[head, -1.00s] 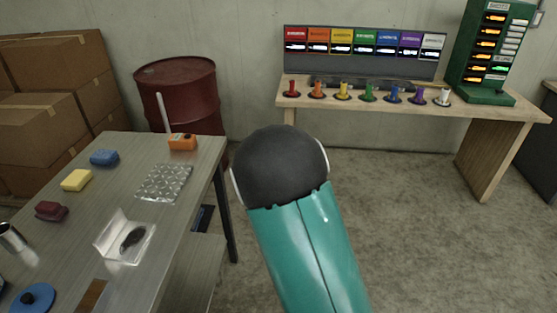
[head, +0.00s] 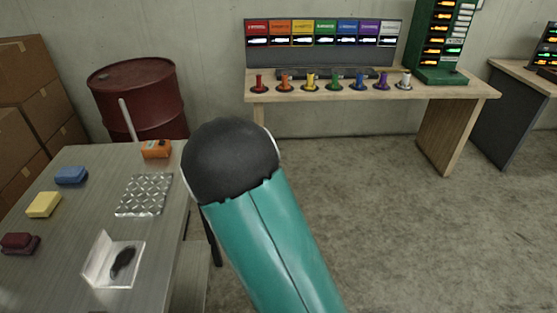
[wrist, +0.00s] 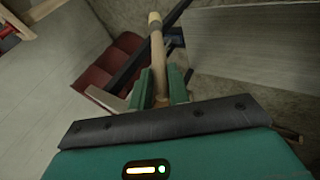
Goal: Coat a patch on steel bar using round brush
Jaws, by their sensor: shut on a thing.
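My gripper (wrist: 161,86) shows in the wrist view with its green fingers shut on a slim tan wooden handle, which looks like the round brush (wrist: 157,48). The handle points up and away from the fingers. Its bristles cannot be made out. In the head view my teal arm hides the space in front of it, and the gripper does not show. I cannot pick out the steel bar or a coated patch in either view.
A metal table (head: 55,272) stands at left with sponges, a diamond-plate sheet (head: 145,194), an orange device (head: 156,149) and a clear case (head: 120,262). A red drum (head: 138,98) stands behind it. A wooden bench (head: 450,96) stands at the back. Floor at right is clear.

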